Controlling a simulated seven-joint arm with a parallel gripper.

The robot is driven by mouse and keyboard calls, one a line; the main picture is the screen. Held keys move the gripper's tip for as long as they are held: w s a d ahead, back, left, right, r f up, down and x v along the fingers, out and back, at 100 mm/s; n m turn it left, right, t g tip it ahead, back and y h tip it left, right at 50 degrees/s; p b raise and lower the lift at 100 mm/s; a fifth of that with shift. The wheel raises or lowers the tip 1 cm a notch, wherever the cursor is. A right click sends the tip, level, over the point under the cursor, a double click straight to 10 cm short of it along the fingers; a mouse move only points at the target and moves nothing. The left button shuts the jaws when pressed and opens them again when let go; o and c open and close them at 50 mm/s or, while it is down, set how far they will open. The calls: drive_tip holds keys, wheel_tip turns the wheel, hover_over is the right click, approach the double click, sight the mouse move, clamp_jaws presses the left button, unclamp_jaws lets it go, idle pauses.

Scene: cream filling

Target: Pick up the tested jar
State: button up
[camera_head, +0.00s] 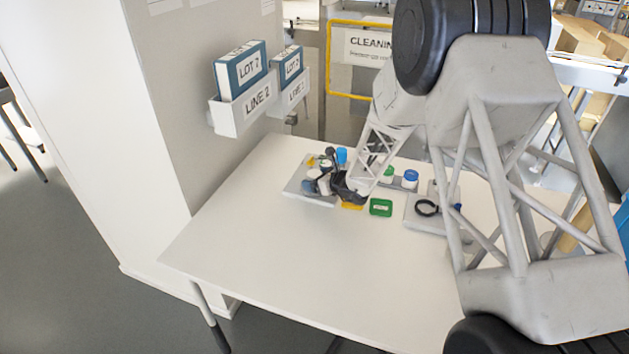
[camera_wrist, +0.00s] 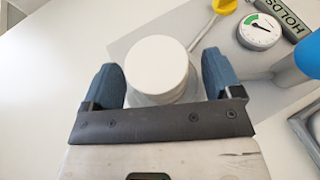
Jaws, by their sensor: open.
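A jar with a plain white lid (camera_wrist: 158,65) stands upright in the wrist view, seen almost from above. My gripper (camera_wrist: 160,75) is open, with one blue finger on each side of the jar. A thin gap seems to show beside each finger; I cannot tell if either touches. The jar's lower body is partly hidden by the lid and gripper. In the head view my gripper (camera_head: 322,180) is over the grey plate (camera_head: 297,187) at the table's far left, and the jar is hard to make out there.
A round gauge (camera_wrist: 259,31), a yellow knob (camera_wrist: 225,6) and a blue part (camera_wrist: 308,55) are right of the jar. A green-lidded jar (camera_head: 388,173), a blue-lidded jar (camera_head: 410,178) and a green card (camera_head: 381,207) lie farther right. The front of the table (camera_head: 270,260) is clear.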

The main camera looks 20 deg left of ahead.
sight(315, 174)
drive_tip(key=shift+w+a+f, duration=0.15)
drive_tip(key=shift+a, duration=0.3)
drive_tip(key=shift+c, duration=0.2)
drive_tip(key=c, duration=1)
drive_tip(key=shift+r, duration=0.55)
wheel_tip(315, 174, up, 3)
drive_tip(key=shift+f, duration=0.2)
drive_tip(key=s+d, duration=0.2)
drive_tip(key=s, duration=0.2)
drive_tip(key=s+d+r, duration=0.1)
drive_tip(key=s+d, duration=0.2)
drive_tip(key=s, duration=0.2)
drive_tip(key=s+d, duration=0.3)
drive_tip(key=s, duration=0.1)
drive_tip(key=shift+s+d+r, duration=0.15)
drive_tip(key=shift+s+d, duration=0.05)
drive_tip(key=shift+s, duration=0.1)
